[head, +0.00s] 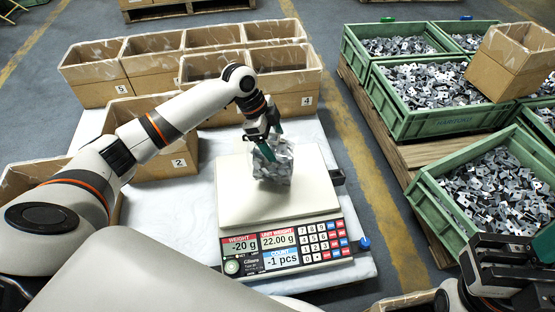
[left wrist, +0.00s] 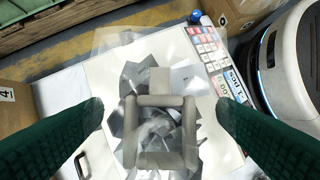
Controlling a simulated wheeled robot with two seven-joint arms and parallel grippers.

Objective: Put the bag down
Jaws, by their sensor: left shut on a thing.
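A clear plastic bag (head: 272,163) of grey metal parts hangs from my left gripper (head: 264,138) over the pan of the counting scale (head: 240,207). My left gripper is shut on the bag's grey handle-like top (left wrist: 160,101), which shows between the green fingers in the left wrist view. I cannot tell whether the bag's underside touches the pan. The scale display (head: 262,250) reads -20 g, 22.00 g and -1 pcs. My right gripper (head: 512,262) is at the lower right edge, partly cut off, and its jaws are unclear.
Several open cardboard boxes (head: 92,75) stand behind and left of the scale on the white table (head: 215,140). Green crates (head: 440,122) of stamped parts stand on a pallet at right, one with a cardboard box (head: 508,68) on top. The pan around the bag is clear.

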